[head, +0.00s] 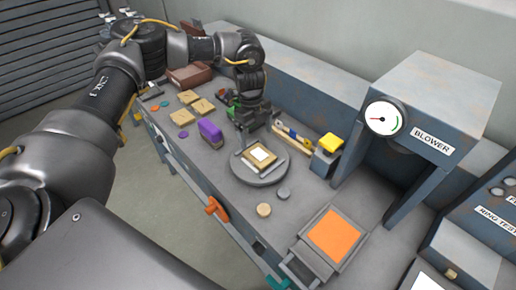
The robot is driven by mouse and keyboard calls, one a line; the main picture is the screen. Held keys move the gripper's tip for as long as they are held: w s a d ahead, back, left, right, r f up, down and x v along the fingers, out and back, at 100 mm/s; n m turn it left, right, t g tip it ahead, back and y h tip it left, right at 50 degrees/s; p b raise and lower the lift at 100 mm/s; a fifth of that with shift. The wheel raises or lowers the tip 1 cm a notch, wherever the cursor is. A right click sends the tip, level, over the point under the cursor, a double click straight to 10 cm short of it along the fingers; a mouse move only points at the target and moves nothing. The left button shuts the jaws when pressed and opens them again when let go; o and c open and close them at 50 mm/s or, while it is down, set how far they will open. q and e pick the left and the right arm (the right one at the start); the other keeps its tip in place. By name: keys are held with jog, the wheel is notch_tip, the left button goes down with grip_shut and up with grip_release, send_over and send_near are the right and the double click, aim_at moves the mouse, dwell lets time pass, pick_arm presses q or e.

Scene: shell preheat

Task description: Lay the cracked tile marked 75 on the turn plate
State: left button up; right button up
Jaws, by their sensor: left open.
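The grey round turn plate (255,181) sits near the middle of the bench. A tan square tile (259,157) with a white patch lies on the turn plate; I cannot read a number or see a crack on it at this size. My left gripper (254,138) is open, just behind and above this tile, pointing down; whether its fingertips touch the tile I cannot tell. Several other tan tiles, one of them here (203,106), lie farther back on the bench to the left, their marks too small to read. My right gripper is not in view.
A purple block (210,133) stands left of the turn plate. A yellow-topped post (330,143) and the blower housing (433,95) with its gauge stand to the right. An orange square pad (335,235) and small discs (264,210) lie in front.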

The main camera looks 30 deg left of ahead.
pick_arm(q)
jog(key=shift+w+a+r+b, duration=0.1)
jog(key=shift+a+r+b, duration=0.1)
jog(key=shift+r, duration=0.9)
jog(key=shift+a+r+b, duration=0.1)
jog(key=shift+r+b, duration=0.05)
jog(key=shift+r, duration=0.9)
